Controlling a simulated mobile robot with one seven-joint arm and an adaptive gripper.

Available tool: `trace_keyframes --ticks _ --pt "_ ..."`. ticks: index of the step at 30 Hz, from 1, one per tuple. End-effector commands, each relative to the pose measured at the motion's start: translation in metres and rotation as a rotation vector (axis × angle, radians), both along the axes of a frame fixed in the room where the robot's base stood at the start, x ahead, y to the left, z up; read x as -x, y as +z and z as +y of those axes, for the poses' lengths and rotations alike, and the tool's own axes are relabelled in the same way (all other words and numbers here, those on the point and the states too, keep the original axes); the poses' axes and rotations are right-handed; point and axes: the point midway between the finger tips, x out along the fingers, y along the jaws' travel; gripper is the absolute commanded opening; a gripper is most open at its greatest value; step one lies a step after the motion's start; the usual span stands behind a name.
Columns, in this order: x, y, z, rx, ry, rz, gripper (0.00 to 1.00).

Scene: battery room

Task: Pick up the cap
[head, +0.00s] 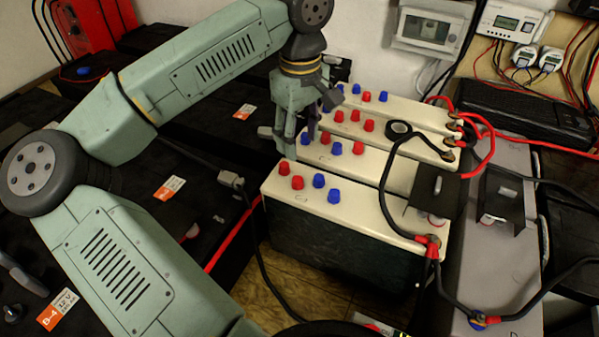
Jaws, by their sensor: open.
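Several red and blue caps sit in rows on the cream tops of the batteries. The front battery (350,205) carries red caps (284,168) and blue caps (319,181). The rows behind it hold more, including a blue cap (335,149) and a red cap (369,125). A black round piece (399,129) lies farther right on a battery top. My gripper (290,146) is open and points down at the left end of the middle row, above and close to the caps. It partly hides that end. I cannot tell whether it touches a cap.
Black cables (386,185) and red cables (484,140) loop over the batteries' right side. A grey strip (500,265) runs along there. Dark batteries with orange labels (169,188) stand left. A plugged black cable (232,180) hangs at the front. Meters (507,22) are on the wall.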

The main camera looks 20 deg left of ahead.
Motion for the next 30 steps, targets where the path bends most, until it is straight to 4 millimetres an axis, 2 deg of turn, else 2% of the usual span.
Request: trace_keyframes --ticks 6,14,21,25,30 --pt "0.002 -0.034 0.001 -0.002 -0.001 0.006 0.45" --pt "0.003 -0.055 0.001 0.001 -0.002 0.003 0.45" --pt "0.009 -0.09 0.003 0.002 -0.002 0.005 0.45" --pt "0.008 -0.1 0.003 0.002 -0.002 0.002 0.45" --pt "0.008 -0.102 0.003 0.0 -0.002 0.001 0.45"
